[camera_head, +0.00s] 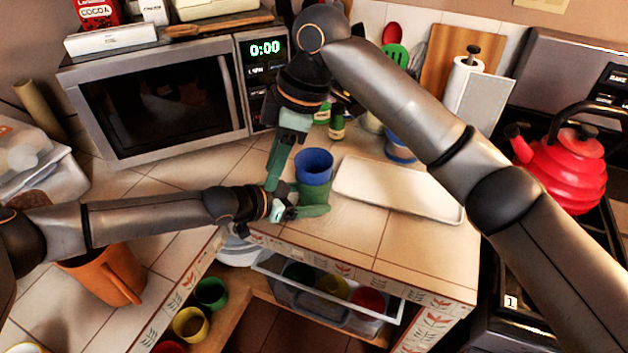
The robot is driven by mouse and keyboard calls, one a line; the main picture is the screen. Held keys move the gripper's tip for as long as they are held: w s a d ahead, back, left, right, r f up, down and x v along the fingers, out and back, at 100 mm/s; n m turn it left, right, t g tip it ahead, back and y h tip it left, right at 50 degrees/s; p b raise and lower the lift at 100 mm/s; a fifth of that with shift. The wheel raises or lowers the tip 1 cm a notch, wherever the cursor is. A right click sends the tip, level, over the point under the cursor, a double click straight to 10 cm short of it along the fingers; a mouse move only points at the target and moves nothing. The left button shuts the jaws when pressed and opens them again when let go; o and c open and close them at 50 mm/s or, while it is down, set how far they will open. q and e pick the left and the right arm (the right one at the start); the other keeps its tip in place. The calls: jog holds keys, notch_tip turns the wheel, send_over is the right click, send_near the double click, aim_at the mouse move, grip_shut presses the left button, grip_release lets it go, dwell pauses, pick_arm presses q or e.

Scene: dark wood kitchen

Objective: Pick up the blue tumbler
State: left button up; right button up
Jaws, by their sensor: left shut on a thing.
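The blue tumbler (314,166) stands upright on the tiled counter near its front edge, left of a white tray. My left gripper (312,198) reaches in from the left and is shut on the tumbler's lower part. Its fingers hide the tumbler's base, so I cannot tell whether the base touches the counter. My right gripper (273,182) points down just left of the tumbler, close to the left gripper's wrist. Its fingers are seen edge-on, so their opening is unclear.
The white tray (398,188) lies right of the tumbler. A microwave (150,95) stands behind, and a red kettle (567,165) is at right. An open drawer (330,290) holds cups below the counter edge. An orange pitcher (105,275) is at lower left.

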aim_at(314, 180)
jog(key=w+d+r+m+t+h, duration=0.2)
jog(key=w+d+r+m+h, duration=0.1)
jog(key=w+d+r+h, duration=0.15)
jog(key=f, duration=0.7)
jog(key=w+f, duration=0.1)
jog(key=f, duration=0.3)
jog(key=shift+d+f, duration=0.15)
jog(key=shift+d, duration=0.25)
grip_shut()
dwell(1.0)
